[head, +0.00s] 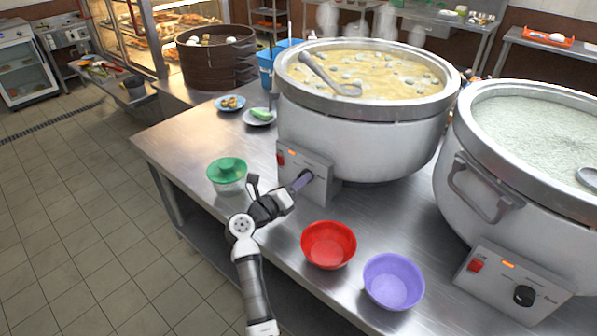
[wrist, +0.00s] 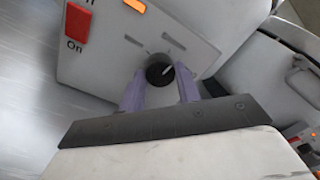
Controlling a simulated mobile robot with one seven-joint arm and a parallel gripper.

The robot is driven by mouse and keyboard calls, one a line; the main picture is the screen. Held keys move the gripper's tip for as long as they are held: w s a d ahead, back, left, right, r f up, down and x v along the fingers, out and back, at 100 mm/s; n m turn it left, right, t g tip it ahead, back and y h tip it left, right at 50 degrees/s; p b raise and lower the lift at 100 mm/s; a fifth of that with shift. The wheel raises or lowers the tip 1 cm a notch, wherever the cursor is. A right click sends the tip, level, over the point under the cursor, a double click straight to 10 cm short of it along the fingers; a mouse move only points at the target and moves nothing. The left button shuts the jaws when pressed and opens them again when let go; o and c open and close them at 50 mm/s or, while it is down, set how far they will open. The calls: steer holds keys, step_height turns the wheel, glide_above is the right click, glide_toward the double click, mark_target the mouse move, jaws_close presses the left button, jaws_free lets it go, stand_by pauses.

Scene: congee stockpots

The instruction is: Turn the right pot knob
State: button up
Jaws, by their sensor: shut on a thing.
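The right pot (head: 462,205) holds pale congee. Its black knob (head: 524,296) is on the control box at its front, with nothing touching it. My gripper (head: 302,181) is at the control box of the left pot (head: 355,140) instead. In the wrist view, my purple fingers (wrist: 161,77) stand on either side of the left pot's black knob (wrist: 159,72) and are shut on it. A pale pointer mark shows on that knob. The knob is mostly hidden behind my gripper in the head view.
The left box has a red switch (wrist: 78,22) and a lit orange lamp (wrist: 135,5). A ladle (head: 325,75) rests in the left pot.

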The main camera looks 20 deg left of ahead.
steer(key=shift+n+p, duration=1.1)
steer(key=o, duration=1)
steer(key=b+v, duration=0.4)
steer(key=v, duration=1)
steer(key=shift+f, duration=0.1)
steer(key=shift+w, duration=0.1)
